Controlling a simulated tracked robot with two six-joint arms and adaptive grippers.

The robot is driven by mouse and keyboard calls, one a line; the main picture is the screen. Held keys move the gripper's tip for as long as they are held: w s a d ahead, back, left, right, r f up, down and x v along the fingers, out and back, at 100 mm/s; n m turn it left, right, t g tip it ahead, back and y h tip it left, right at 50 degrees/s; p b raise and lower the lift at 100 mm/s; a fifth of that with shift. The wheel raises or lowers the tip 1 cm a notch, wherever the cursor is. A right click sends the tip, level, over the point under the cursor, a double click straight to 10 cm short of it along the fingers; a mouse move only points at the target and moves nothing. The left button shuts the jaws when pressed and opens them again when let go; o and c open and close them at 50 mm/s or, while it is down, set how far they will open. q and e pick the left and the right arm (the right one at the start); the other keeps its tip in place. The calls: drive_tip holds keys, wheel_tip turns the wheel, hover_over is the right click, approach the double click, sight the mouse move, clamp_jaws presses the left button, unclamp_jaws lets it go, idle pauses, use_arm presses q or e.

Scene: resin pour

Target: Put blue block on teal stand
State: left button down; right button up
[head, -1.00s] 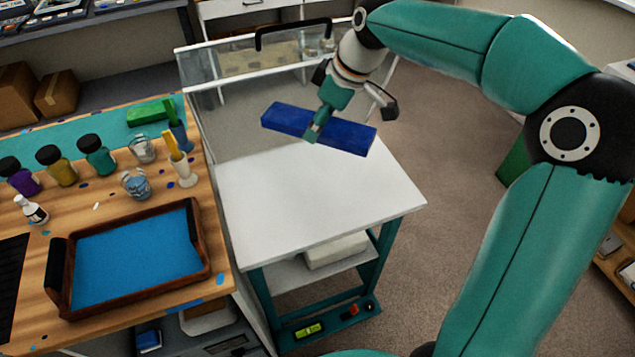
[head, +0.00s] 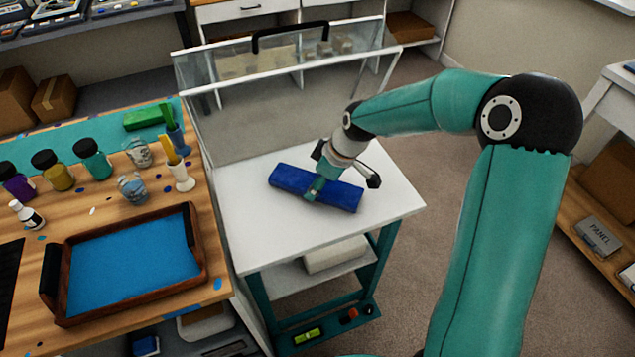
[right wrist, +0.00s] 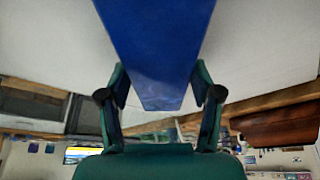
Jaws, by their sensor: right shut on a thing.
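The long blue block (head: 295,182) is at the white top of the teal stand (head: 260,225) in the head view. My right gripper (head: 315,190) is shut on the block near its middle. The block lies level, at or just above the white top; I cannot tell if it touches. In the right wrist view the blue block (right wrist: 155,45) runs between the two fingers of my right gripper (right wrist: 160,95). My left gripper is not in view.
A wooden workbench (head: 100,225) stands left of the stand, with a blue-filled tray (head: 130,265), several jars and cups. A clear panel with a black handle (head: 290,35) rises behind the stand's top. The front of the white top is clear.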

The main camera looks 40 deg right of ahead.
drive_tip(key=shift+f, duration=0.15)
drive_tip(key=o, duration=1.5)
drive_tip(key=v, duration=1.2)
